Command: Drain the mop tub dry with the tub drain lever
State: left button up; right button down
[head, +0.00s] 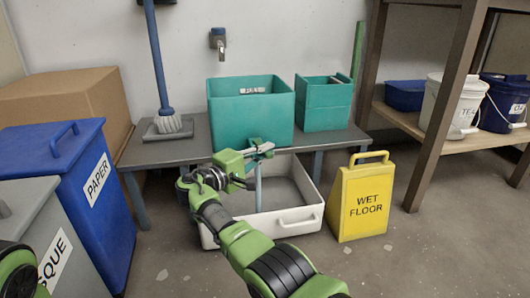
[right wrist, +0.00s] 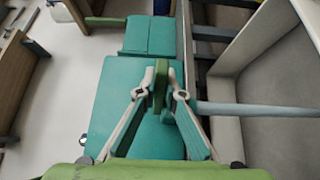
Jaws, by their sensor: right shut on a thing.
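The mop tub, a teal box (head: 250,112), stands upright on the grey bench; its inside is hidden from me. The green drain lever (right wrist: 160,85) is at the tub's front. My right gripper (head: 262,150) is shut on it, one finger on each side in the right wrist view (right wrist: 160,95). A pale blue column (head: 258,188), which looks like running water, drops from the tub's front into the white basin (head: 300,222) on the floor. It also shows in the right wrist view (right wrist: 255,110). My left gripper is out of view.
A smaller teal bin (head: 325,104), a blue-handled mop (head: 158,60) and a grey bench (head: 190,148) are close by. A yellow wet-floor sign (head: 362,200) stands right of the basin. A blue paper bin (head: 75,190) is left. The right foreground floor is clear.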

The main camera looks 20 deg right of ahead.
dwell(0.5)
jog(key=c, duration=2.1)
grip_release()
jog(key=shift+w+d, duration=0.1)
jog(key=shift+c, duration=0.2)
